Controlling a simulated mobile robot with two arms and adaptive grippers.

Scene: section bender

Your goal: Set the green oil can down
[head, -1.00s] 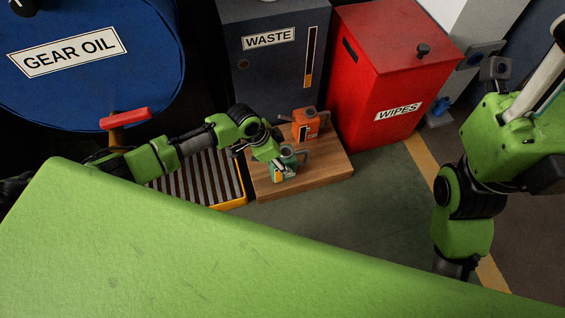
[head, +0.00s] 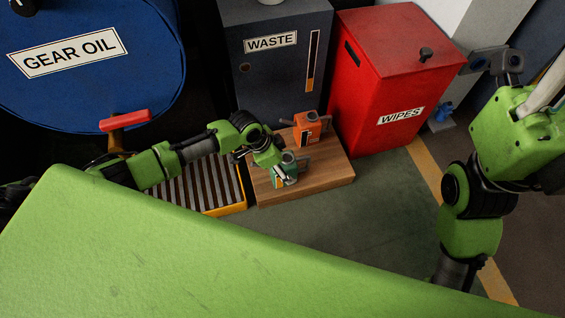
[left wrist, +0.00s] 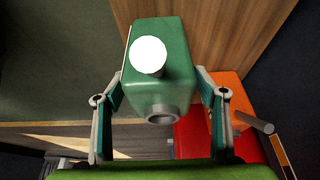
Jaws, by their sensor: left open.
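The green oil can (head: 290,170) stands upright on the wooden board, near its front left part. In the left wrist view the can (left wrist: 165,80) fills the upper middle, with a bright white disc on top and a round grey neck. My left gripper (left wrist: 158,85) is open, with one finger on each side of the can. The fingers are very near its sides; I cannot tell whether they touch. In the head view the left gripper (head: 280,172) partly covers the can.
A yellow-edged grate (head: 205,190) lies to the left, below a blue gear oil drum (head: 95,85). A grey waste bin (head: 272,75) and red wipes bin (head: 385,80) stand behind.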

